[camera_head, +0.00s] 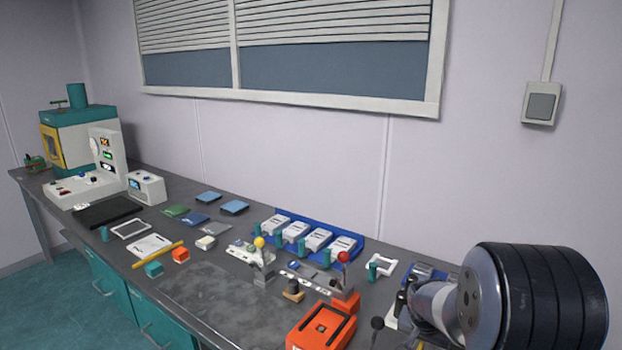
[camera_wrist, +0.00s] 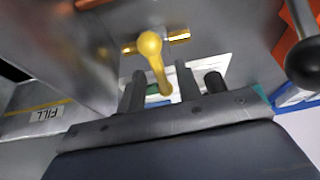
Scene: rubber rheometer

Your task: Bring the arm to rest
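My gripper (camera_wrist: 159,78) shows in the wrist view with its two dark fingers apart and a clear gap between them. A yellow-knobbed lever (camera_head: 260,242) and a red-knobbed lever (camera_head: 343,257) stand on the bench in that view.
The grey bench (camera_head: 190,290) runs along the wall. An orange box (camera_head: 320,328) lies near its front edge. White units in a blue tray (camera_head: 347,240) stand behind the levers. A black ball knob (camera_wrist: 304,62) is right of my gripper, and a FILL label (camera_wrist: 46,115) is left.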

